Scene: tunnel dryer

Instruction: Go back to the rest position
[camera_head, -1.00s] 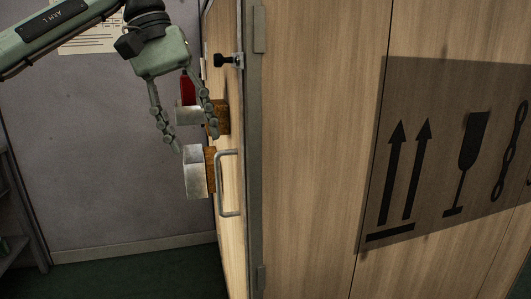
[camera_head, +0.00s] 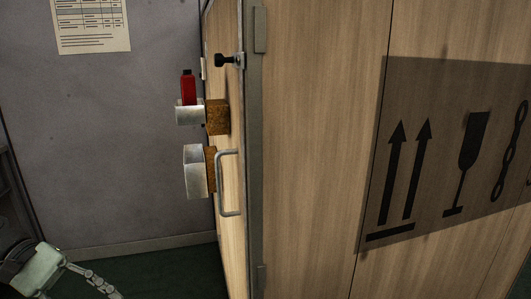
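My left gripper (camera_head: 92,280) is low in the bottom left corner, cut off by the frame's bottom edge. One jointed finger shows, pointing down to the right; its fingertips are not clear, so its opening cannot be told. It is well apart from the wooden dryer (camera_head: 310,150) and touches nothing visible. My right gripper is not in view.
The dryer's side has a grey handle (camera_head: 228,213), a black latch knob (camera_head: 222,60), and two metal boxes on brown blocks, with a red bottle (camera_head: 188,87) on the upper one. A paper sheet (camera_head: 92,25) hangs on the grey wall. Green floor shows below.

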